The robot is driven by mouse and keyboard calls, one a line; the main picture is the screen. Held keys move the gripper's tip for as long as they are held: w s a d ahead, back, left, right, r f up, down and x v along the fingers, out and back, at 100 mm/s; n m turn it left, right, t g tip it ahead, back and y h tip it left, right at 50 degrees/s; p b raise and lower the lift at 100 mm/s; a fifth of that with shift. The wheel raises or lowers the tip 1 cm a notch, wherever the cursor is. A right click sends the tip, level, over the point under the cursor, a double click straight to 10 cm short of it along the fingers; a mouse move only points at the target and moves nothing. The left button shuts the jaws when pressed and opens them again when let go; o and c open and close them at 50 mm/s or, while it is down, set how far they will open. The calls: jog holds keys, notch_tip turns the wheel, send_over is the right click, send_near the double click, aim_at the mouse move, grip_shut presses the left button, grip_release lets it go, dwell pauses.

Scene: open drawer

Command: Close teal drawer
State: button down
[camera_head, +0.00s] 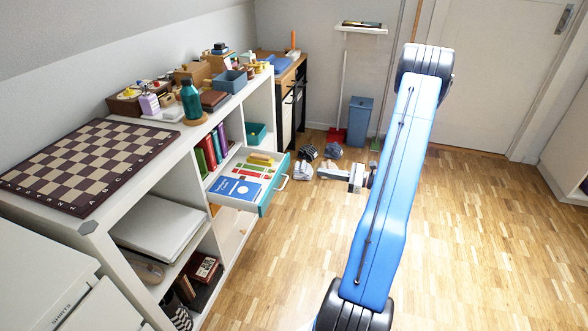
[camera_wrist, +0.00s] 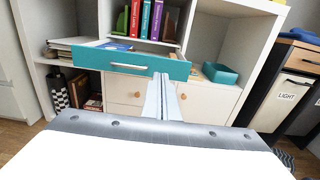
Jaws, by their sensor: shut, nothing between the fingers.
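The teal drawer (camera_head: 273,185) is pulled out of the white shelf unit, with its teal front and pale handle (camera_head: 283,184) facing right. A blue booklet, papers and yellow items lie inside it. In the wrist view the teal front (camera_wrist: 100,60) spans the upper middle, with its handle (camera_wrist: 130,67) left of my fingers. My gripper (camera_head: 322,172) is to the right of the drawer front, with a gap between them in the head view. Its fingers (camera_wrist: 163,78) are together and empty, and overlap the front's right part in the wrist view.
The white shelf (camera_head: 150,213) holds books, a chessboard (camera_head: 85,160) and a green bottle (camera_head: 191,100) on top. A teal bin (camera_head: 256,133) sits in a compartment beyond the drawer. Shoes (camera_head: 307,152) lie on the floor nearby. The wooden floor right of the drawer is mostly clear.

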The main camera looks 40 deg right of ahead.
send_near(284, 165)
jog(key=x, duration=0.6)
jog(key=shift+w+a, duration=0.15)
jog(key=shift+w, duration=0.05)
jog(key=shift+a, duration=0.1)
dwell(0.4)
jog(key=x, duration=2.1)
jog(key=shift+w+d, duration=0.15)
jog(key=shift+d, duration=0.05)
jog(key=shift+w+a, duration=0.1)
jog(key=shift+w, duration=0.1)
jog(key=shift+w+r, duration=0.1)
jog(key=shift+r, duration=0.05)
